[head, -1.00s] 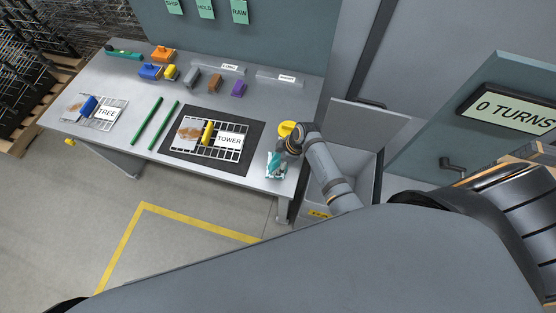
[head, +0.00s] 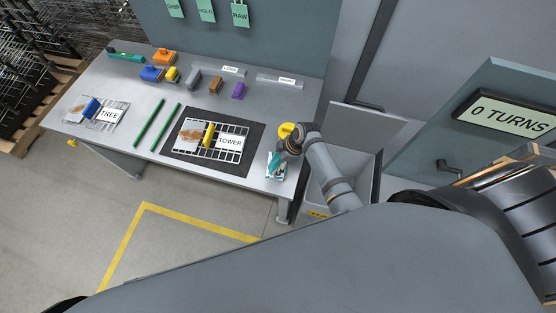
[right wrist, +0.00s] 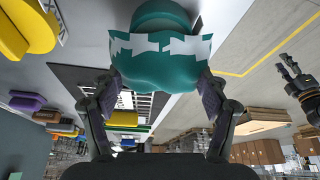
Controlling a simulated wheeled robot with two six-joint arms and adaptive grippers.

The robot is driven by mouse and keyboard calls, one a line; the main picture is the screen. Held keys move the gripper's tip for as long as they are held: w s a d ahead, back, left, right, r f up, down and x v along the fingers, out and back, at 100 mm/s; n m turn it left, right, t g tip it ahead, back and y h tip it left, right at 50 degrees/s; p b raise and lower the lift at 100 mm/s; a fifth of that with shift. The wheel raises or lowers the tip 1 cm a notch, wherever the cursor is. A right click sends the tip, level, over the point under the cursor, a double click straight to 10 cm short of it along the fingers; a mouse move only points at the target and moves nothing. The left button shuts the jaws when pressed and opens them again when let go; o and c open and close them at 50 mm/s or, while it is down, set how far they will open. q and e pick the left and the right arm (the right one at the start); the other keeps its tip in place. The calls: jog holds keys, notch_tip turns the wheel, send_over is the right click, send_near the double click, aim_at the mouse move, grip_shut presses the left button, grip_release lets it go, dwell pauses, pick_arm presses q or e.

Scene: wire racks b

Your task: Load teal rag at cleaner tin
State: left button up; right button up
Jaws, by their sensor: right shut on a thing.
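My right gripper (right wrist: 160,92) is shut on the teal rag (right wrist: 160,70), a bunched teal cloth with a white jagged band. In the head view the rag (head: 275,166) shows at the table's near right corner, below my right gripper (head: 280,152). I cannot tell whether it touches the table. The yellow cleaner tin (head: 286,130) is just beyond the gripper, partly hidden by my wrist. Yellow round parts of it (right wrist: 32,25) show at the upper left of the right wrist view. My left gripper (right wrist: 291,76) shows empty and open at the right of that view.
The grey table (head: 140,87) holds the TOWER card (head: 230,142) on a dark mat, the TREE card (head: 108,115), green rods (head: 150,126) and several coloured blocks along the back. A grey open bin (head: 355,162) stands right of the table. A TURNS sign (head: 510,114) hangs at right.

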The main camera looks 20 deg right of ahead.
aim_at(278, 161)
jog(key=shift+r, duration=2.65)
